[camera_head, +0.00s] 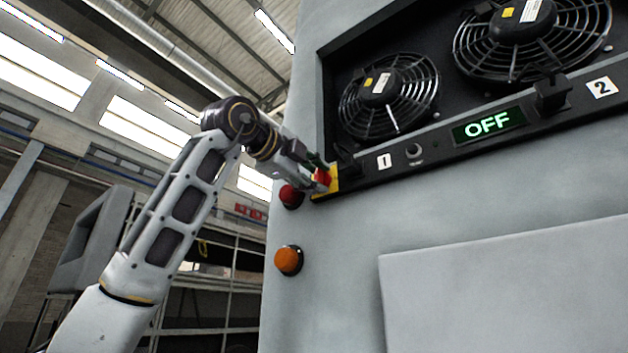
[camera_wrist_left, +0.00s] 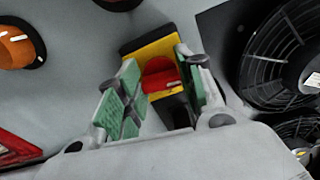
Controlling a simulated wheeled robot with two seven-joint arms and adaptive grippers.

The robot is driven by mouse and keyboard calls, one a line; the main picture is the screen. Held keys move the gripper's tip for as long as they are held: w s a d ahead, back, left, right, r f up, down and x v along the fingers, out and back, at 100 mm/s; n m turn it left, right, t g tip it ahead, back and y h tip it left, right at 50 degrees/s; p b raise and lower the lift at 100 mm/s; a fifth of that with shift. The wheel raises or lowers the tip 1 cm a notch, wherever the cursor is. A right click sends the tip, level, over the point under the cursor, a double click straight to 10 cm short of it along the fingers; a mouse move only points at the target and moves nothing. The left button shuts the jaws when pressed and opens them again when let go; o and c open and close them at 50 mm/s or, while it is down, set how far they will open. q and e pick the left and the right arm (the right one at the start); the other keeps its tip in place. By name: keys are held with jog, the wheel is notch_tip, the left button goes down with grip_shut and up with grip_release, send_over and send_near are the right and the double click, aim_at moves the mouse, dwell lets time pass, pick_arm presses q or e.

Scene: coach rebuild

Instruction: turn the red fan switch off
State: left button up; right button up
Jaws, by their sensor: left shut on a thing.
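The red fan switch (camera_head: 322,178) sits on a yellow plate (camera_head: 334,181) at the left end of the black fan panel. In the left wrist view the red knob (camera_wrist_left: 160,76) lies between the green-padded fingers of my left gripper (camera_wrist_left: 163,92). My left gripper (camera_head: 317,170) is shut on it. The fingers hide part of the knob and plate, so its exact angle is hard to read. A display (camera_head: 488,124) on the panel reads OFF in lit letters. My right gripper is in neither view.
Two caged fans (camera_head: 390,97) sit above the panel strip. Black switches labelled 1 and 2 (camera_head: 551,95) and a small round knob (camera_head: 414,151) are on the strip.

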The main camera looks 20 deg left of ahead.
pick_arm(q)
jog(key=shift+f+n, duration=0.1)
jog(key=shift+n, duration=0.6)
jog(key=o, duration=1)
jog(key=shift+a, duration=0.1)
jog(key=shift+s, duration=0.15)
jog(key=v, duration=1.1)
jog(key=shift+s+a, duration=0.15)
jog(key=shift+s, duration=0.2)
